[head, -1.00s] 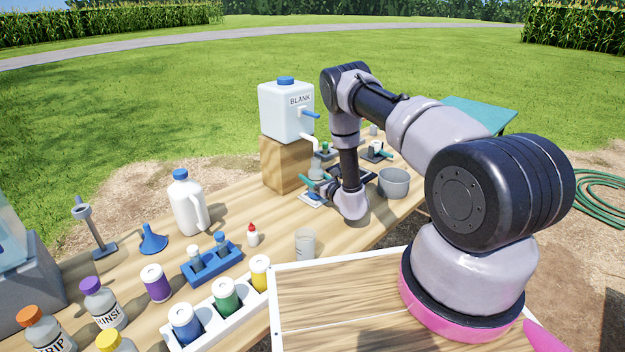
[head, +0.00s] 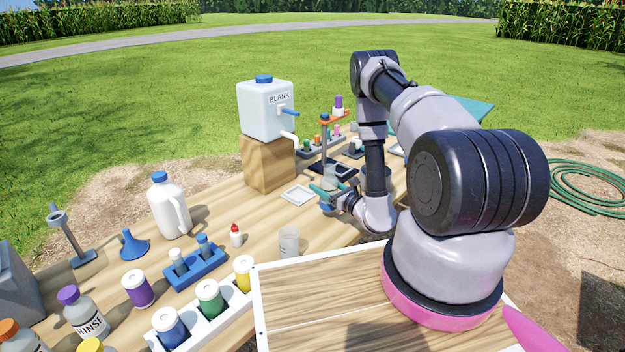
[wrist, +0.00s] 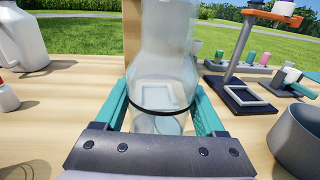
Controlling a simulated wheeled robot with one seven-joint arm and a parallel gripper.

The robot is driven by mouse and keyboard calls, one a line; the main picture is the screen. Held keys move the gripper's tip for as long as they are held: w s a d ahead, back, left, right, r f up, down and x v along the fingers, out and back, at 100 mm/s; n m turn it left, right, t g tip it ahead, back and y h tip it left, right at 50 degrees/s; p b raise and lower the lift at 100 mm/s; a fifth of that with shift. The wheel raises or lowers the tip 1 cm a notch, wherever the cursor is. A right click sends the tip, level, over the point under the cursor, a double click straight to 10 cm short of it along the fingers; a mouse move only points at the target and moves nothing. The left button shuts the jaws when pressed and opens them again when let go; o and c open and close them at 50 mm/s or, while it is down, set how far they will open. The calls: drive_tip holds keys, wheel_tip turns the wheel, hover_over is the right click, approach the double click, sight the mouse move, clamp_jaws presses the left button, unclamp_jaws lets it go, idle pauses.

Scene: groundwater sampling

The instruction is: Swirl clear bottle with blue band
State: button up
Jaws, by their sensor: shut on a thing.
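A clear bottle (head: 331,172) stands upright between the teal fingers of my gripper (head: 327,192), over the table right of the blank jug's wooden block. It fills the middle of the wrist view (wrist: 166,60). My gripper is shut on its lower body, with a finger on each side (wrist: 160,112). A thin dark ring circles the bottle low down; I cannot make out a blue colour on it. The bottle's underside is hidden, so I cannot tell whether it touches the table.
A white square frame (head: 297,194) lies left of my gripper. The white BLANK jug (head: 266,112) sits on a wooden block (head: 268,163) behind. A grey pot (wrist: 298,140) is close on the right. A stand with an orange arm (head: 333,119) rises behind. A small clear beaker (head: 289,242) stands in front.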

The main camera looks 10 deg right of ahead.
sight(334, 174)
drive_tip(key=shift+s+d, duration=0.35)
drive_tip(key=shift+s, duration=0.25)
drive_tip(key=shift+s+r, duration=0.15)
drive_tip(key=shift+r, duration=0.1)
drive_tip(key=shift+s+r, duration=0.1)
drive_tip(key=shift+r, duration=2.7)
